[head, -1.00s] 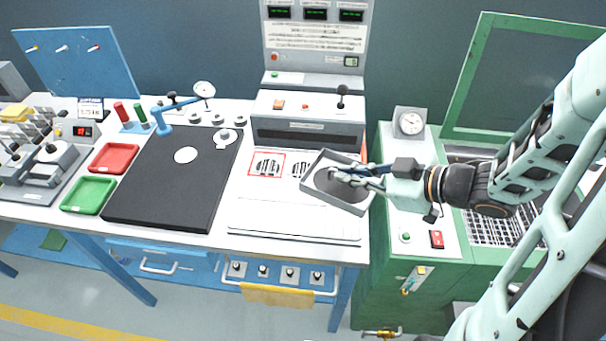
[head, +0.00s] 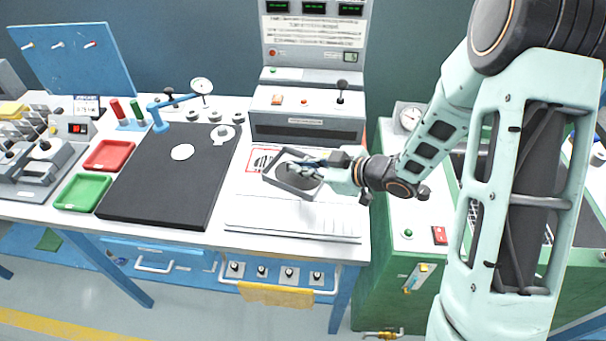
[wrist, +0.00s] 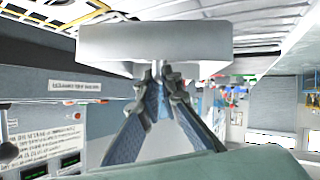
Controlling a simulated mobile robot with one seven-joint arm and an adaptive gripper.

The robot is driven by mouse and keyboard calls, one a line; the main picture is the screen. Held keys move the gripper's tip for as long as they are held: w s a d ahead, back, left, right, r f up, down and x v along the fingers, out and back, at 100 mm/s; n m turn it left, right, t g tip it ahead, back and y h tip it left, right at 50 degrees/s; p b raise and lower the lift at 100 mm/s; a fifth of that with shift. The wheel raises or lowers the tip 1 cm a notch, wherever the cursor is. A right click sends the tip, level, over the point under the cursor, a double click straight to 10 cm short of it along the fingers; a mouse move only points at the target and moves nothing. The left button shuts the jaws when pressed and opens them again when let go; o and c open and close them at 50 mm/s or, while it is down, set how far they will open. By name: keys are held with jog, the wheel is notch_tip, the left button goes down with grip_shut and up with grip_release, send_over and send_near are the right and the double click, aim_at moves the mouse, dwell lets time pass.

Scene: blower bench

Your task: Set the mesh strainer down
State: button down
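The mesh strainer (head: 278,184), a shallow grey square frame with a dark mesh, is in front of the blower machine in the head view. My gripper (head: 300,165) reaches in from the right and is shut on it. In the wrist view the strainer (wrist: 150,42) shows as a pale block across the fingertips of my gripper (wrist: 158,72), which pinch its wall. The strainer looks tilted and covers part of a white sheet with a red-outlined square (head: 259,158). I cannot tell whether its underside touches the bench.
The grey machine (head: 305,122) with a lever stands just behind. A black mat (head: 165,185) lies left, with red (head: 110,155) and green (head: 83,191) trays beyond it. A flat ribbed panel (head: 290,220) lies in front. The green cabinet (head: 372,265) is right.

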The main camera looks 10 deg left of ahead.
aim_at(303, 178)
jog(key=shift+f, duration=1.25)
jog(key=shift+f+b, duration=0.25)
jog(key=shift+b, duration=0.05)
jog(key=c, duration=2.2)
grip_release()
jog(key=shift+r, duration=0.1)
jog(key=shift+o, duration=0.2)
jog(key=shift+r, duration=0.15)
jog(key=shift+d+r, duration=0.15)
jog(key=shift+d, duration=0.1)
jog(key=p+v, duration=0.1)
jog(key=v, duration=1)
jog(key=shift+s+d+r+p, duration=0.15)
jog(key=shift+s+d+p, duration=0.05)
jog(key=shift+p, duration=0.1)
jog(key=shift+w, duration=0.1)
